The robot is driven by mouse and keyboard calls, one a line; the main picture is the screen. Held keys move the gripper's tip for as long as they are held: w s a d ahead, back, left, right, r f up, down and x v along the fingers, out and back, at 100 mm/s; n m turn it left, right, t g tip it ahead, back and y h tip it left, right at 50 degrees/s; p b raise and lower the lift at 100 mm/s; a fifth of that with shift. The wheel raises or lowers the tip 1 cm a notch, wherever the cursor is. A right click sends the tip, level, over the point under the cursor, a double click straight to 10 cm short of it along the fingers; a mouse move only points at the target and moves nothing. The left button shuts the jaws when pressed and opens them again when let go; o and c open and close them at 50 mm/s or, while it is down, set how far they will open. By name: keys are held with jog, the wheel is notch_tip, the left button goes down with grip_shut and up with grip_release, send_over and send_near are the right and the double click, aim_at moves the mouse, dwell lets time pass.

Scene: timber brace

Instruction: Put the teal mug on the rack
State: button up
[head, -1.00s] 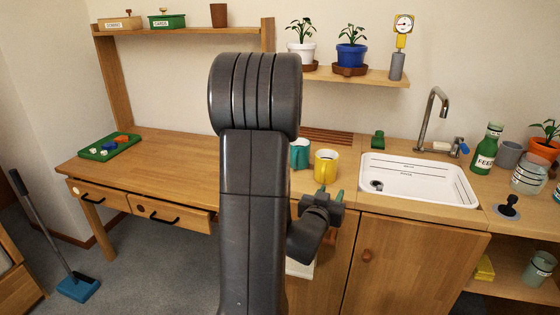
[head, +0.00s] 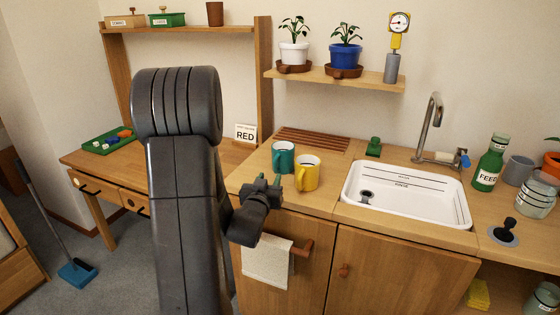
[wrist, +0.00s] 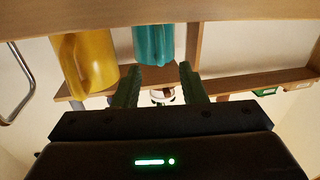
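The teal mug (head: 284,157) stands upright on the counter, left of and slightly behind the yellow mug (head: 308,174). It also shows at the top of the wrist view (wrist: 153,42), partly cut off. A slatted wooden rack (head: 313,139) lies on the counter behind the mugs, with nothing on it. My gripper (head: 268,180) is at the counter's front edge, just in front of the teal mug and apart from it. In the wrist view its green fingers (wrist: 160,85) are spread with nothing between them.
The yellow mug stands close to the right of my gripper and shows in the wrist view (wrist: 84,62). A small green object (head: 374,147) and the white sink (head: 408,193) are farther right. A RED sign (head: 245,134) stands at left. A towel (head: 267,262) hangs below the counter edge.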

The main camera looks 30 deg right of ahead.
aim_at(275, 167)
jog(key=x, duration=0.7)
jog(key=shift+w+d+f, duration=0.15)
jog(key=shift+w+f, duration=0.1)
jog(key=shift+f, duration=0.05)
grip_shut()
